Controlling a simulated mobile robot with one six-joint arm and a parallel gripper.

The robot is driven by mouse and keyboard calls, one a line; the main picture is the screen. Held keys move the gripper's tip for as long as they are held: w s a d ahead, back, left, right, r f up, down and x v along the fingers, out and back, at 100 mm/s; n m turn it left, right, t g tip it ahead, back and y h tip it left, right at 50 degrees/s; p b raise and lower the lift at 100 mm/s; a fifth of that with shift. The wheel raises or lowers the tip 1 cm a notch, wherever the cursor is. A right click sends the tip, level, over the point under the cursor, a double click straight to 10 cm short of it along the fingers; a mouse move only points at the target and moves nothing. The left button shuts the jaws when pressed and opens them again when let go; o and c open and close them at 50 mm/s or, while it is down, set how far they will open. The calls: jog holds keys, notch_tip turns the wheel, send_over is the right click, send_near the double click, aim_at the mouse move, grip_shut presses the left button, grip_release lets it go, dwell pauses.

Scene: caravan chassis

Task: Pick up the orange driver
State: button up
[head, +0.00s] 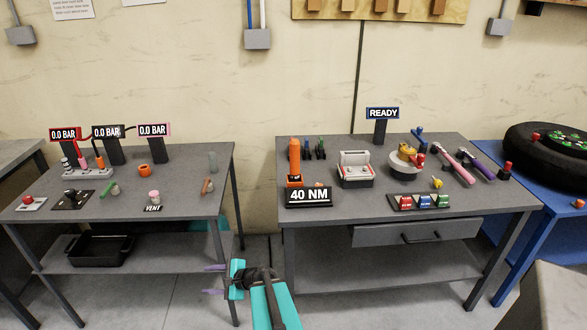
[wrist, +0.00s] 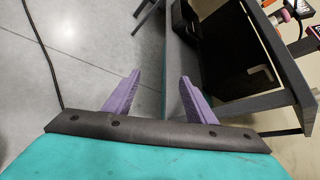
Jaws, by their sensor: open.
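The orange driver (head: 294,160) stands upright near the left edge of the right-hand workbench (head: 340,205), behind a black sign reading "40 NM" (head: 308,196). My gripper (head: 213,280) is low in front of the benches, in the gap between them, and points left. It is well apart from the driver. In the wrist view the two purple fingers of my gripper (wrist: 160,95) are spread, with only floor and a bench's lower part beyond them. The driver is not in the wrist view.
The right-hand bench also holds a grey and red device (head: 356,169), a round stand with small parts (head: 404,164), coloured blocks (head: 422,202) and pink and purple tools (head: 455,164). The left bench (head: 110,205) carries gauges and has a black tray (head: 100,249) beneath.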

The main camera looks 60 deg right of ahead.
jog(key=s+d+r+m+t+h+p, duration=0.1)
jog(key=s+d+r+m+h+p, duration=0.2)
jog(key=d+r, duration=0.6)
jog(key=s+d+r+m+t+h+p, duration=0.25)
jog(key=d+r+m+p, duration=0.2)
jog(key=d+r, duration=0.35)
jog(key=m+g+h+p, duration=0.2)
jog(key=m+h+p, duration=0.5)
jog(key=m+h, duration=0.3)
send_near(297, 159)
jog(key=d+r+y, duration=0.1)
jog(key=d+y, duration=0.1)
jog(key=shift+w+a+m+h, duration=0.15)
jog(key=shift+w+m+h, duration=0.1)
jog(key=shift+w, duration=0.25)
jog(key=shift+w+d+f+b, duration=0.3)
jog(key=shift+w+b, duration=0.15)
jog(key=shift+b, duration=1.55)
jog(key=b+x, duration=0.1)
jog(key=b, duration=0.6)
jog(key=shift+w+d+r+b, duration=0.1)
jog(key=shift+w+d+b, duration=0.2)
jog(key=shift+b, duration=0.1)
